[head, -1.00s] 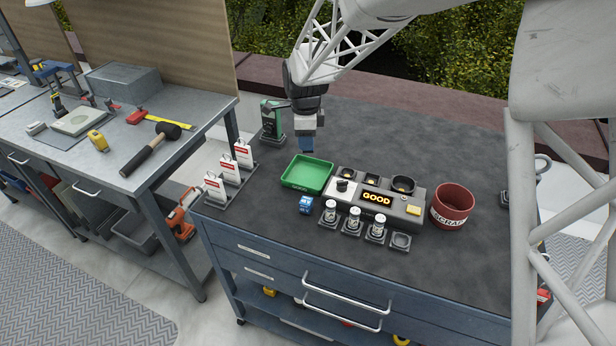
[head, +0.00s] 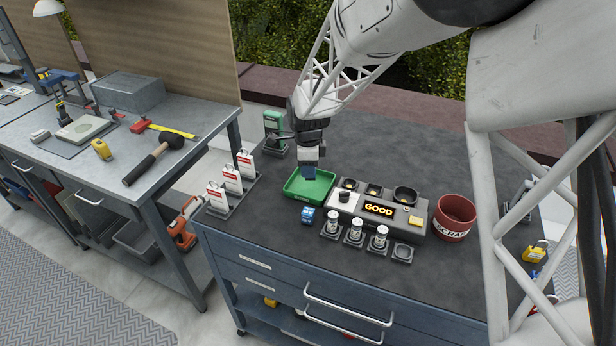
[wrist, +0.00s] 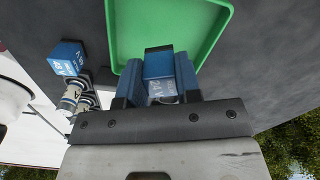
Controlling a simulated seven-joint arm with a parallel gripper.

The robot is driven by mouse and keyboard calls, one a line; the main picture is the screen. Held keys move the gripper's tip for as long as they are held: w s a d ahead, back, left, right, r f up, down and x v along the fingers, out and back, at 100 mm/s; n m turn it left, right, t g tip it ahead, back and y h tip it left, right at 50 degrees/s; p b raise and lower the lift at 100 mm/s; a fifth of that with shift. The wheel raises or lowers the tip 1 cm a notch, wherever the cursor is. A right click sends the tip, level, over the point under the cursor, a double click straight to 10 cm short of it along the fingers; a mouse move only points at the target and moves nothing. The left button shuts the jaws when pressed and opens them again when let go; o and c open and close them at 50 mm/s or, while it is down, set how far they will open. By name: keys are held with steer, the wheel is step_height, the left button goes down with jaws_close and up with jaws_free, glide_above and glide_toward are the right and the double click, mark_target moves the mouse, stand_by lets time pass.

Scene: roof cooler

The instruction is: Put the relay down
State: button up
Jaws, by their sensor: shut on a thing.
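My gripper (head: 309,166) is over the back right part of the green tray (head: 292,187). In the wrist view my gripper (wrist: 157,80) is shut on a blue relay (wrist: 158,66) with pale markings on its face, one finger on each side. The wrist view shows the tray (wrist: 168,22) behind the relay; I cannot tell whether the relay touches the tray floor. The rest of the tray looks empty. A second blue relay (head: 308,215) stands on the bench in front of the tray; it also shows in the wrist view (wrist: 67,57).
A grey tester (head: 385,212) reading GOOD stands right of the tray, with several small holders (head: 354,236) before it. A red SCRAP bin (head: 454,222) is further right. White tagged cards (head: 232,180) stand left, a green device (head: 274,128) behind. The bench's back is clear.

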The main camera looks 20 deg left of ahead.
steer(key=shift+f, duration=1.85)
steer(key=shift+f, duration=0.15)
steer(key=o, duration=1)
step_height(320, 180, up, 12)
steer(key=shift+f, duration=0.1)
steer(key=shift+r, duration=0.25)
